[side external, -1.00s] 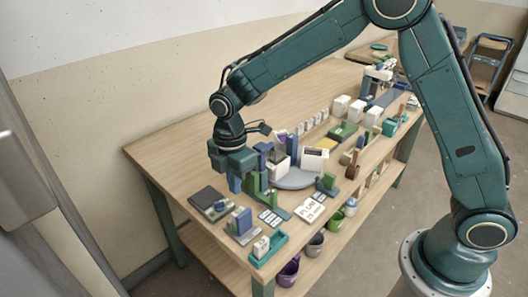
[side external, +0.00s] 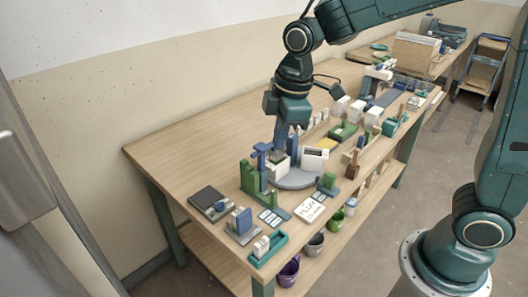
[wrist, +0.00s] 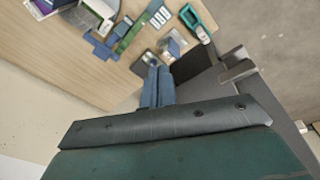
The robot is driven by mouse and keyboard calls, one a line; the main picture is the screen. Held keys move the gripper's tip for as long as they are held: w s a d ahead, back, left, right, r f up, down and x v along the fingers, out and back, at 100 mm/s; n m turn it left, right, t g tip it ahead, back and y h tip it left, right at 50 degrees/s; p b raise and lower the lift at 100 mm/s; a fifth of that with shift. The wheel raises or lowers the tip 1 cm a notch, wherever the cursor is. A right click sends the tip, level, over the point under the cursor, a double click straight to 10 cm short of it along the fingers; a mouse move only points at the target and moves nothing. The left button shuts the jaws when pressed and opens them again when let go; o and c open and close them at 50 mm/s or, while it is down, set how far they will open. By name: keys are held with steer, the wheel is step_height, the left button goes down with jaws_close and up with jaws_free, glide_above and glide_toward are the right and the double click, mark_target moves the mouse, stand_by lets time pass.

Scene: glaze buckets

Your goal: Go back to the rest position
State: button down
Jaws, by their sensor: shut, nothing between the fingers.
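My gripper (side external: 281,146) hangs pointing down over the workbench in the side external view, just above and behind the round grey turntable (side external: 297,181). Its two blue fingers are together and hold nothing. In the wrist view the fingers (wrist: 157,70) lie side by side, with the bench and its items beyond them. A white block (side external: 281,172) and the green and blue stands (side external: 255,178) are close beside the fingertips in the picture. I cannot tell the exact gap to them.
The wooden bench (side external: 190,150) is bare at its back left. White blocks (side external: 357,111) and a green tray (side external: 343,132) stand to the right. A purple bucket (side external: 288,272), a grey one (side external: 315,244) and a green one (side external: 337,219) show at the lower shelf.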

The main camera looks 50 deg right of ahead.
steer(key=s+d+r+m+t, duration=0.1)
steer(key=s+d+m, duration=0.3)
steer(key=s, duration=0.5)
steer(key=s+d+r+m+t, duration=0.2)
steer(key=s+d+r+m, duration=0.2)
steer(key=s+m, duration=0.3)
steer(key=s, duration=0.3)
steer(key=shift+r+m+t, duration=0.3)
steer(key=shift+r, duration=0.05)
steer(key=c, duration=2)
jaws_free()
steer(key=o, duration=0.7)
steer(key=shift+w+a, duration=0.1)
steer(key=shift+w, duration=0.05)
steer(key=o, duration=0.4)
steer(key=shift+w+r, duration=0.15)
steer(key=shift+w, duration=0.05)
steer(key=shift+c, duration=0.2)
steer(key=o, duration=0.9)
steer(key=w, duration=0.2)
steer(key=w+a, duration=0.1)
steer(key=shift+r+g, duration=0.4)
steer(key=shift+o, duration=0.2)
steer(key=w+a+f+g, duration=0.15)
steer(key=w+a, duration=0.35)
steer(key=w, duration=0.6)
steer(key=w+a+f+g, duration=0.3)
steer(key=w+a+f, duration=0.6)
steer(key=w+f, duration=0.1)
steer(key=shift+w, duration=0.4)
